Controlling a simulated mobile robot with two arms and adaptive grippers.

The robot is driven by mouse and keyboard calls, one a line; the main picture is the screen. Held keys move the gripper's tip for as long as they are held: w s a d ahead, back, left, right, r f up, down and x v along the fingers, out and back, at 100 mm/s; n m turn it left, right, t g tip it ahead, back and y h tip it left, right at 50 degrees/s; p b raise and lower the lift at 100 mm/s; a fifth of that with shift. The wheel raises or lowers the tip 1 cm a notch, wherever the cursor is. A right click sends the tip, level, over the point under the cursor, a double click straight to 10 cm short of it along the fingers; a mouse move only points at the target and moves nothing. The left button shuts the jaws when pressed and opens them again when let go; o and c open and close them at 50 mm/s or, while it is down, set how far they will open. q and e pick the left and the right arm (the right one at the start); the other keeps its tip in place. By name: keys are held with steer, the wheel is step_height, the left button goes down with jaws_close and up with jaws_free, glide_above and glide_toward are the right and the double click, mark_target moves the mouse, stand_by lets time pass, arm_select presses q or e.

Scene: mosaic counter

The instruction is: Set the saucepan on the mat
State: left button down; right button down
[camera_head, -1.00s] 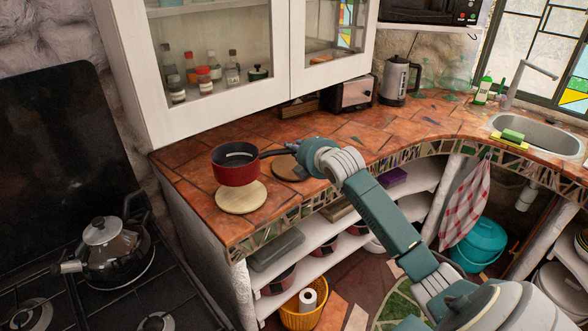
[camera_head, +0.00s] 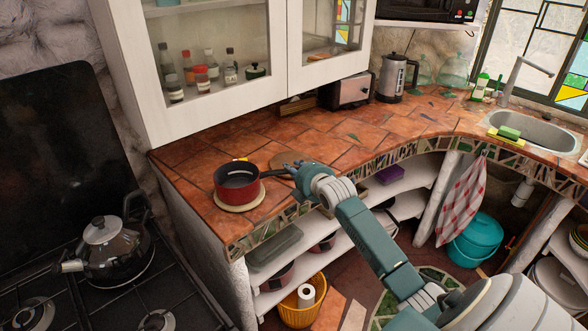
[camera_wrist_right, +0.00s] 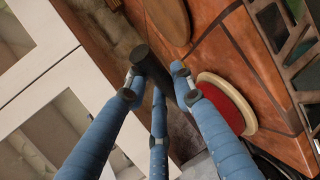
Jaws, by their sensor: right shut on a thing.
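The red saucepan (camera_head: 237,187) is upright on the round pale mat (camera_head: 241,207) near the counter's left front edge. Its base appears to touch the mat, whose rim shows below it. My right gripper (camera_head: 287,171) is shut on the saucepan's dark handle (camera_head: 268,174), to the right of the pan. In the right wrist view, the blue fingers of my right gripper (camera_wrist_right: 158,76) close around the dark handle. The red pan side (camera_wrist_right: 222,104) and the mat's pale rim (camera_wrist_right: 247,112) show there too. My left gripper is not in view.
A round wooden board (camera_head: 288,157) lies behind the handle. A toaster (camera_head: 347,91) and a kettle (camera_head: 397,78) stand at the back. The white cabinet (camera_head: 215,110) hangs above the counter. The stove with a teapot (camera_head: 112,250) is at left. The middle of the counter is clear.

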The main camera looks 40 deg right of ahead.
steer(key=c, duration=1.5)
jaws_free()
steer(key=shift+o, duration=0.2)
steer(key=shift+s, duration=0.15)
